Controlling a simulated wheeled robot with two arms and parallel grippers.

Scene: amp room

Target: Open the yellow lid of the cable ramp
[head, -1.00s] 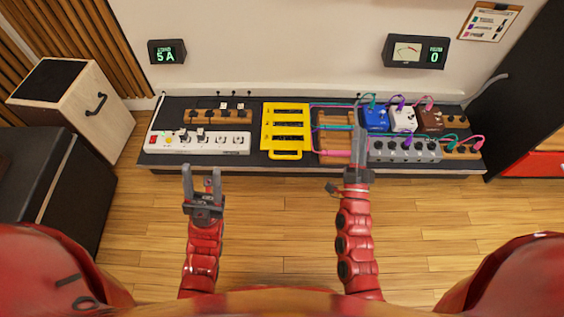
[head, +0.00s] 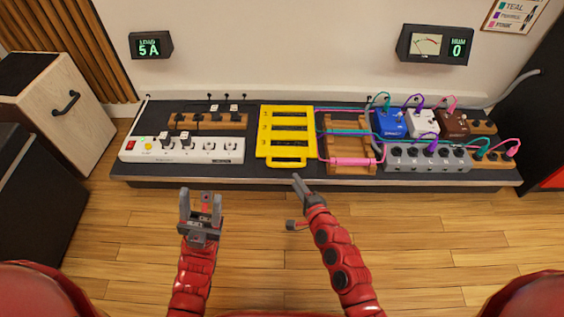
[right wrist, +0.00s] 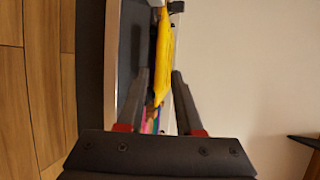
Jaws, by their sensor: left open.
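The yellow lid (head: 287,111) is a slotted panel with a loop handle (head: 286,163) at its front edge, in the middle of the black platform in the head view. It looks flat from above; I cannot tell whether it is raised at all. My right gripper (head: 298,180) is just in front of the platform, near the handle and apart from it. In the right wrist view its fingers (right wrist: 160,100) are spread and empty, with the yellow lid (right wrist: 163,55) seen nearly edge-on beyond them. My left gripper (head: 201,197) is open and empty, pointing up, before the power strip.
A wooden cable tray (head: 346,161) with pink and teal cables adjoins the lid's right side. Pedals, including a blue one (head: 388,123), and a grey box (head: 428,158) stand further right. A white power strip (head: 182,149) lies left. The floor in front is clear.

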